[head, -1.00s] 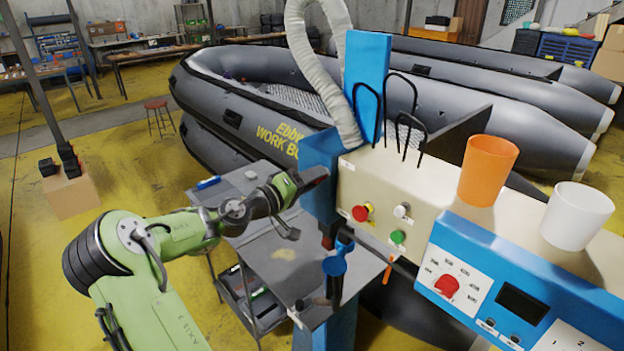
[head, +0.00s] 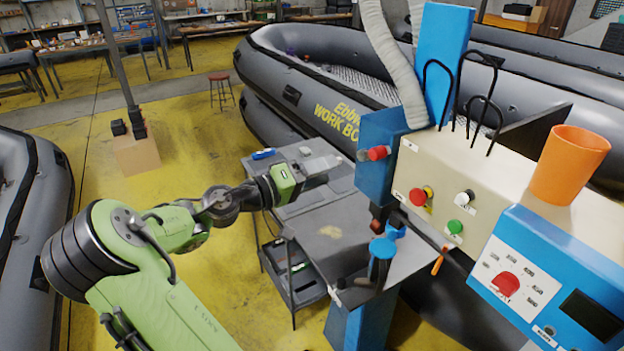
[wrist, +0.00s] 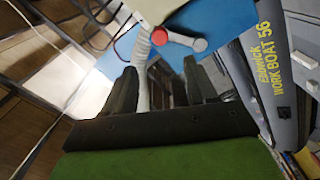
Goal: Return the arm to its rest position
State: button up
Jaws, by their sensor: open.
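My green arm (head: 140,245) reaches from the lower left toward the machine. My gripper (head: 315,172) is over the grey metal table, left of the blue column (head: 376,180), with a gap between them. In the wrist view my gripper (wrist: 162,88) shows two dark fingers spread apart. I see nothing held between them; a white hose and blue machine parts show behind.
A beige and blue control machine (head: 500,195) with buttons stands at right, an orange cup (head: 568,165) on top. The grey table (head: 330,235) is below my gripper. Grey inflatable boats (head: 290,90) lie behind and at far left (head: 30,200). Yellow floor is open at left.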

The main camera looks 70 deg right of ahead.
jog(key=shift+v, duration=1.15)
